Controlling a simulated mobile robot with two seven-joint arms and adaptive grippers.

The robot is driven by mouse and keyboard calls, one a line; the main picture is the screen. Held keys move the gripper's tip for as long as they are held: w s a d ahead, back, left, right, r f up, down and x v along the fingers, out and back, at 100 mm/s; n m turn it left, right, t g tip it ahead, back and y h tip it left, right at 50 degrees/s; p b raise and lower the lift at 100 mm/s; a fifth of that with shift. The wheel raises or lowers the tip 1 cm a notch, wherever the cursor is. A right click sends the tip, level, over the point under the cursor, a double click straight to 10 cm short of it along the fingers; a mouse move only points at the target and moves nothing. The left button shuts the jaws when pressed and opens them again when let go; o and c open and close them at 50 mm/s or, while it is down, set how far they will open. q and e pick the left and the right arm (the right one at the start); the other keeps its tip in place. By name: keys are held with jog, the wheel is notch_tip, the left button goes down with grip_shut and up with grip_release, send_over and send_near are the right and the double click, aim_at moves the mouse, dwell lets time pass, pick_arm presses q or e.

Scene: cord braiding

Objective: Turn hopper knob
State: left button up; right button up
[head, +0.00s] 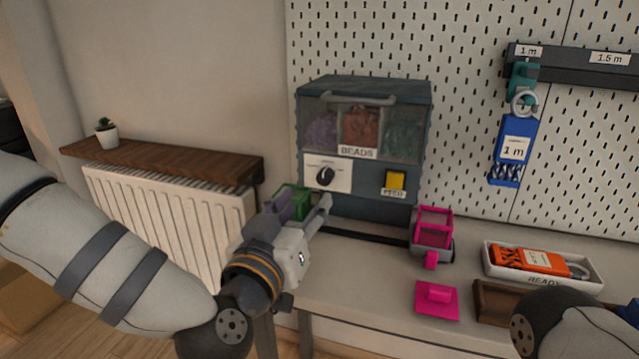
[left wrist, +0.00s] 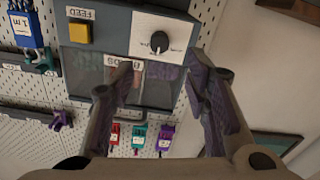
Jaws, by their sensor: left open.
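The dark grey bead hopper (head: 420,150) stands against the pegboard, with purple, red and green beads behind its window. Its black knob (head: 326,176) sits on a white dial plate at the lower left of the front. My left gripper (head: 303,204) is open and empty, just below and in front of the knob. In the left wrist view, which looks upside down, the knob (left wrist: 159,43) shows beyond the gap between the open fingers (left wrist: 160,72), apart from both. The small dial labels are hard to read. My right gripper is out of view.
A yellow feed button (head: 396,181) is right of the knob. A green open-framed piece (head: 298,200) is partly hidden behind my left gripper. A radiator (head: 170,215) is left.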

aim_at(323, 180)
pick_arm(q)
jog(key=x, duration=0.8)
jog(key=shift+w+d+f+b, duration=0.1)
jog(key=shift+w+f+b, duration=0.05)
jog(key=shift+w+b, duration=0.15)
jog(key=shift+s, duration=0.1)
grip_shut()
